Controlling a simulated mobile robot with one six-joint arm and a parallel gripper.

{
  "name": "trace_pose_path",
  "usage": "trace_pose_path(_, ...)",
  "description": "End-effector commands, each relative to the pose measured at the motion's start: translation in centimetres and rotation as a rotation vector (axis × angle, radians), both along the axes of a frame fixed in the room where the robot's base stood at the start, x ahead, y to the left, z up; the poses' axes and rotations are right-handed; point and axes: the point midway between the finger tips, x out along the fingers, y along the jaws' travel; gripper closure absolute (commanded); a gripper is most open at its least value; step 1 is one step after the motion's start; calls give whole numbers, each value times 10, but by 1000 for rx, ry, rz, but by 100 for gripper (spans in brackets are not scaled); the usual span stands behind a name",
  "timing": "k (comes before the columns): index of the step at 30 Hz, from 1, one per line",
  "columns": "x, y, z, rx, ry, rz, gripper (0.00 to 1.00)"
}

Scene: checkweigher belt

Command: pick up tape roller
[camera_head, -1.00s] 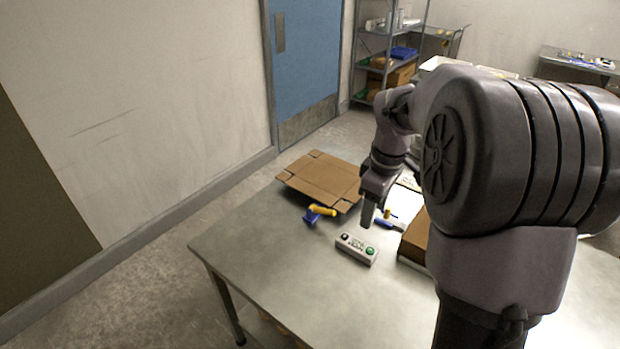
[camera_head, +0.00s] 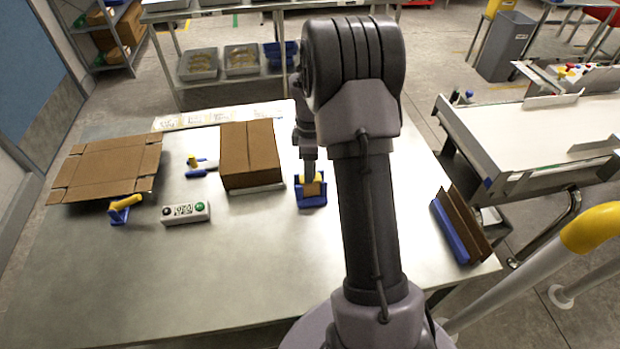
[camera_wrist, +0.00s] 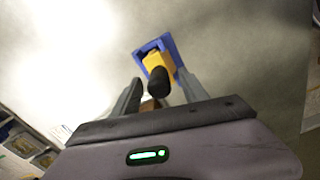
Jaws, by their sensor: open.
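A yellow tool with a black, round-ended handle (camera_wrist: 158,80) sits in a blue frame or holder (camera_wrist: 168,44) in the wrist view; I take it for the tape roller. In the head view its yellow part (camera_head: 313,187) and blue base (camera_head: 311,201) are on the table, right of the cardboard box. My gripper (camera_wrist: 162,78) is open, with the black handle between its fingers and no clear contact. In the head view my gripper (camera_head: 308,168) is just above and behind the yellow part, partly hiding it.
A closed cardboard box (camera_head: 249,152) stands close on the left. A white button box (camera_head: 186,212), a blue-and-yellow tool (camera_head: 123,207), a smaller blue item (camera_head: 199,168) and flat cardboard (camera_head: 108,165) lie farther left. A blue-and-brown holder (camera_head: 459,228) is at right. The front table is clear.

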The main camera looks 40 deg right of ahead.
Motion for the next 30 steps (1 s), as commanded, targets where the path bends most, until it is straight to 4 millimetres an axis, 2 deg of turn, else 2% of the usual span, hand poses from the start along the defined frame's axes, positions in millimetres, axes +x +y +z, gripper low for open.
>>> trace_pose_path(1,0,0,-14,1,1,0,48)
trace_pose_path(2,0,0,-17,0,0,0,48)
trace_pose_path(8,0,0,-16,0,-1,-1,48)
trace_pose_path(16,0,0,-16,-1,-1,-1,100)
trace_pose_path(26,0,0,-12,-1,-2,-1,100)
trace_pose_path(30,1,0,20,-2,-4,-1,100)
